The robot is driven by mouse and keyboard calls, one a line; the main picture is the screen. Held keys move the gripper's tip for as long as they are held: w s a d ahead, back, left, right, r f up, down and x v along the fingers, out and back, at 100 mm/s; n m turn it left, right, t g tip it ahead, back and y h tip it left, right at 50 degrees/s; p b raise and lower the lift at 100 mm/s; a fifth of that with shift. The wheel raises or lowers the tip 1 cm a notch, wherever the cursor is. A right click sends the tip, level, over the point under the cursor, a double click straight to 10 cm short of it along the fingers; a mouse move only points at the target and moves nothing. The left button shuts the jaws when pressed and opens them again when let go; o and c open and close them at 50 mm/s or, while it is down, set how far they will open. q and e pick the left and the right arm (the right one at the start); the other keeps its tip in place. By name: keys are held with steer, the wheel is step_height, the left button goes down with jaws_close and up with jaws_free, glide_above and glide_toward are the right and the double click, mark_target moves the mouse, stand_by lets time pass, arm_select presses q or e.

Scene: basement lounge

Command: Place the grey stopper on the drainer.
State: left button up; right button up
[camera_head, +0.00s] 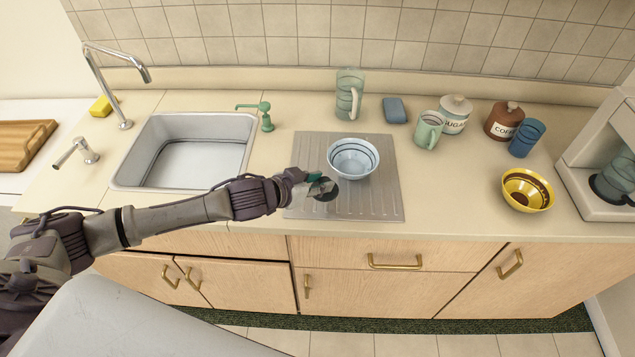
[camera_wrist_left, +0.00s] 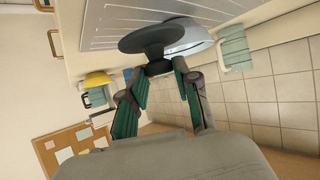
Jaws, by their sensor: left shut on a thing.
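The grey stopper (camera_wrist_left: 154,40) is a dark disc with a short stem, seen large in the left wrist view. In the head view the stopper (camera_head: 327,192) shows as a dark round piece at the end of my left arm. My left gripper (camera_head: 314,184) is shut on the stopper, over the drainer. The drainer (camera_head: 377,205) is a grey ribbed metal sheet on the counter, right of the sink. I cannot tell whether the stopper touches it. A light blue striped bowl (camera_head: 353,158) sits on the drainer, just beyond the gripper. My right gripper is out of view.
The sink (camera_head: 185,150) is left of the drainer, with a green soap pump (camera_head: 266,117) at its back right corner. A glass pitcher (camera_head: 349,95), a blue sponge (camera_head: 395,110) and a green mug (camera_head: 428,129) stand behind. A yellow bowl (camera_head: 527,190) is at right.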

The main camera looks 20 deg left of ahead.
arm_select(q)
steer(key=shift+w+a+f, duration=0.35)
steer(key=shift+w, duration=0.2)
steer(key=shift+w+a+f, duration=0.2)
steer(key=shift+w+f, duration=0.1)
steer(key=shift+f, duration=0.15)
step_height(320, 180, down, 4)
steer(key=shift+r+p, duration=0.15)
steer(key=shift+p, duration=0.4)
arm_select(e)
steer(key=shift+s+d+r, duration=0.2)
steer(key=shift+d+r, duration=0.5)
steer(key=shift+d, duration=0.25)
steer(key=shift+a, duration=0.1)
arm_select(q)
steer(key=shift+f, duration=0.2)
steer(key=o, duration=1)
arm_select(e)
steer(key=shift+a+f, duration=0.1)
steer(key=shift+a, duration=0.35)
arm_select(q)
steer(key=shift+o, duration=0.2)
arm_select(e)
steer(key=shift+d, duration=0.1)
